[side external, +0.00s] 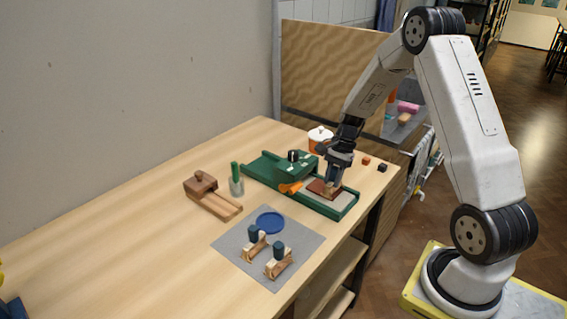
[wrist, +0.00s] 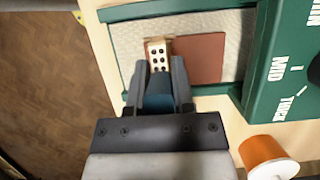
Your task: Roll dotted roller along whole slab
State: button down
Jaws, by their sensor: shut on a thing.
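My gripper (side external: 333,183) is shut on the dark teal handle of the dotted roller. In the wrist view, my gripper (wrist: 159,68) has a finger on each side of this handle. The roller's cream head with black dots (wrist: 158,54) shows beyond the fingertips. The reddish-brown slab (wrist: 204,58) lies on a pale textured bed in a green frame. The roller is at the slab's left end in the wrist view; whether it presses on the clay cannot be told. In the side view the slab (side external: 317,187) is partly hidden by my gripper.
The green frame (side external: 345,212) joins a raised green part with a black knob. A grey mat (side external: 231,241) carries two dark-handled tools on wooden stands and a blue disc (side external: 270,222).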

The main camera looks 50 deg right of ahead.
jog(key=shift+w, duration=0.15)
jog(key=shift+w, duration=0.45)
jog(key=shift+w, duration=0.25)
jog(key=shift+w, duration=0.55)
jog(key=shift+w, duration=0.15)
dwell(0.4)
jog(key=shift+w+f, duration=0.1)
jog(key=shift+w, duration=0.4)
jog(key=shift+w, duration=0.2)
